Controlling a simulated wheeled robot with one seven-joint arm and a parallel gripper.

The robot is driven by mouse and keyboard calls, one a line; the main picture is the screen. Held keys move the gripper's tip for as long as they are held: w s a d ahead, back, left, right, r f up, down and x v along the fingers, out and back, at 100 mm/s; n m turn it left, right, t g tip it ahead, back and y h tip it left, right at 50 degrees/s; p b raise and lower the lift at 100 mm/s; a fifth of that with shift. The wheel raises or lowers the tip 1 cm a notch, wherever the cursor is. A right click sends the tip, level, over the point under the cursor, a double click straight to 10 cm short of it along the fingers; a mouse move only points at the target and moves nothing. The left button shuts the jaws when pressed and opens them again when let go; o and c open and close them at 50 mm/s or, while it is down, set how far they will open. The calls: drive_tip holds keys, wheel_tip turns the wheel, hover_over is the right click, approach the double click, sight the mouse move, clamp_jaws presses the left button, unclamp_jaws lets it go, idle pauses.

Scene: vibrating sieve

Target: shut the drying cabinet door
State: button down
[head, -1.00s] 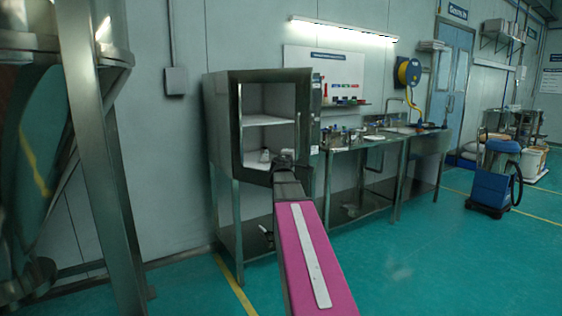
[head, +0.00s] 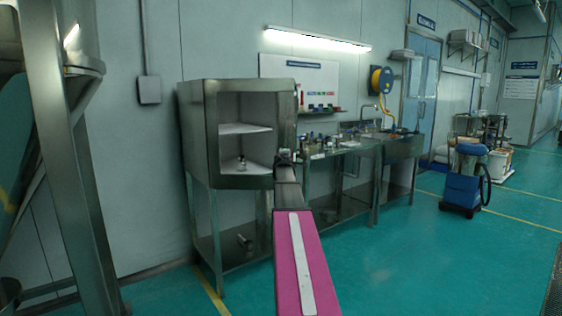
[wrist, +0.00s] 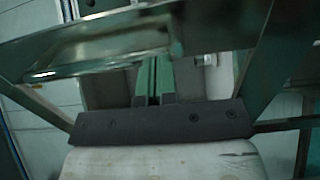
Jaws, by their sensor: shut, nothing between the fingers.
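The drying cabinet (head: 194,135) is a steel box on a stand against the wall, left of centre in the head view. Its inside, with a white shelf (head: 243,128) and a small bottle (head: 241,164), shows through the front. I cannot make out the door's exact angle; my arm hides part of the lower right front. My gripper (head: 285,155) appears in front of the cabinet's lower right corner. In the wrist view its two green fingers (wrist: 154,80) are together and empty. A shiny steel bar (wrist: 100,58) crosses close by them; contact cannot be told.
A steel bench (head: 340,152) with small items and a sink adjoins the cabinet on the right. A steel post (head: 75,190) of large equipment stands at the left. A blue vacuum cleaner (head: 463,190) stands farther right. The green floor (head: 390,260) at front right is clear.

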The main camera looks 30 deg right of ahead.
drive_tip(key=w+d, duration=0.4)
drive_tip(key=w, duration=0.9)
drive_tip(key=w+d, duration=0.5)
drive_tip(key=w, duration=0.8)
drive_tip(key=shift+w+r, duration=0.15)
drive_tip(key=shift+w, duration=0.2)
drive_tip(key=shift+w+r, duration=0.1)
drive_tip(key=shift+w, duration=0.15)
drive_tip(key=s+d, duration=0.2)
drive_tip(key=s, duration=1.3)
drive_tip(key=shift+f, duration=0.25)
